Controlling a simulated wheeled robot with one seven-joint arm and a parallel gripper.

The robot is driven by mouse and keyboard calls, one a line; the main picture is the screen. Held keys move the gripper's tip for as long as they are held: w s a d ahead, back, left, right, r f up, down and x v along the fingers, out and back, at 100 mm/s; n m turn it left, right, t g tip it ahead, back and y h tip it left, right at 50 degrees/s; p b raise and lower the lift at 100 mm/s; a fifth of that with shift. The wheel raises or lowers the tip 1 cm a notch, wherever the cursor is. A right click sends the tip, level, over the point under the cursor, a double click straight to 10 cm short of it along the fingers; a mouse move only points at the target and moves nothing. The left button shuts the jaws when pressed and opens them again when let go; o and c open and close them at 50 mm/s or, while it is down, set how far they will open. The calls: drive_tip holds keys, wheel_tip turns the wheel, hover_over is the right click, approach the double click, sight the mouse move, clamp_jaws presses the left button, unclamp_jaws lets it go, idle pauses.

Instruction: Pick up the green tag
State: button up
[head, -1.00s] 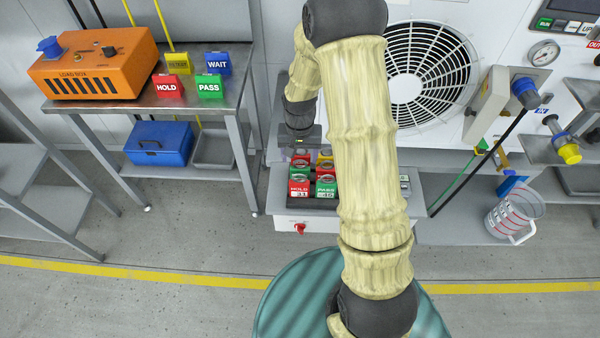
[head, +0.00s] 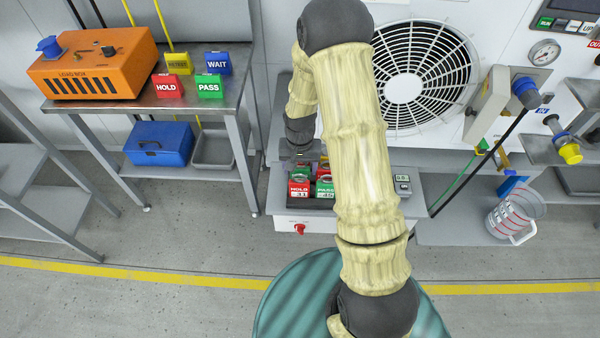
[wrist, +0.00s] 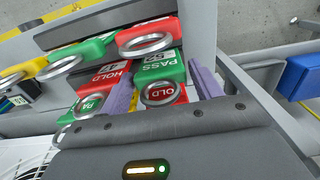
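A green PASS tag (wrist: 163,68) with a metal ring shows between my fingers in the wrist view. My gripper (wrist: 164,88) is open, one purple finger on each side of that ring; I cannot tell if they touch it. Other green tags lie to the left, one by a red HOLD tag (wrist: 106,76). In the head view, a green PASS tag (head: 325,188) stands in the tray beside a red HOLD tag (head: 299,188). A separate green PASS sign (head: 209,87) stands on the left bench.
The grey tray station (head: 290,222) has a red knob (head: 300,229) in front. Several yellow and red tags crowd around the ring. An orange load box (head: 92,68) is on the left bench. A measuring jug (head: 514,218) stands at right. The floor between is clear.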

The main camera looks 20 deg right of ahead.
drive_tip(key=c, duration=0.6)
wheel_tip(320, 180, up, 10)
drive_tip(key=shift+p, duration=0.45)
